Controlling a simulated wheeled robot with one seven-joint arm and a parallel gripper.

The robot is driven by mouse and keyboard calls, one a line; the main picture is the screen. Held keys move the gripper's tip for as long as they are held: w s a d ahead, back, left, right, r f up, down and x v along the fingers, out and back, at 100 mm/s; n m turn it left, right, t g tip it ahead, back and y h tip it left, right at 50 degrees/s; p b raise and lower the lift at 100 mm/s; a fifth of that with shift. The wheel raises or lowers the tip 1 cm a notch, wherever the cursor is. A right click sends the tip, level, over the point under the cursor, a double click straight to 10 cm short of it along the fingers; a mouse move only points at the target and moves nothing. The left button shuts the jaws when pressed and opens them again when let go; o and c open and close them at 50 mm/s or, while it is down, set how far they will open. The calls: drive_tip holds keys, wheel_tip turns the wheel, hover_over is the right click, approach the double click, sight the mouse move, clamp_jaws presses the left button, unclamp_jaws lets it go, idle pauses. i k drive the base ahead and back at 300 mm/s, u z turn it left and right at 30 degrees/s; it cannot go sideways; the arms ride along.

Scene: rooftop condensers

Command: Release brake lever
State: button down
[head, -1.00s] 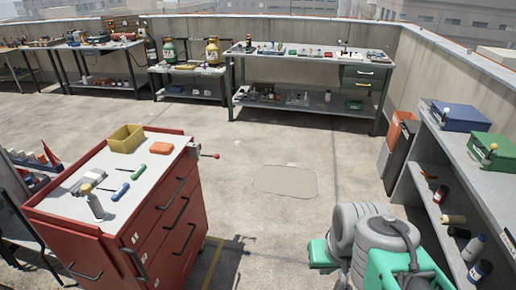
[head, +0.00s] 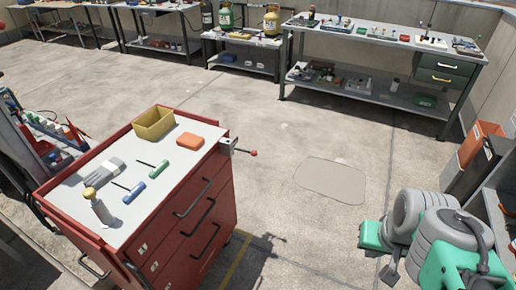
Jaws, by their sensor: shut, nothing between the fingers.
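The brake lever (head: 243,151) is a thin rod with a red ball at its end. It sticks out roughly level to the right from a grey bracket (head: 228,145) at the far right corner of the red drawer cart (head: 190,210). Nothing touches the lever. My grey and green arm (head: 445,235) is folded at the lower right, well apart from the cart. I cannot make out my gripper's fingers in the head view.
On the cart top are a yellow bin (head: 153,123), an orange block (head: 190,140), two screwdrivers and a brass-topped item (head: 98,205). A workbench (head: 385,95) stands at the back, shelving at the right. Open concrete with a floor patch (head: 330,181) lies right of the cart.

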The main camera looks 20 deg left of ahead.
sight(254, 153)
drive_tip(key=u, duration=0.45)
drive_tip(key=i, duration=0.75)
drive_tip(key=u, duration=1.25)
drive_tip(key=i, duration=0.35)
drive_tip(key=u, duration=0.35)
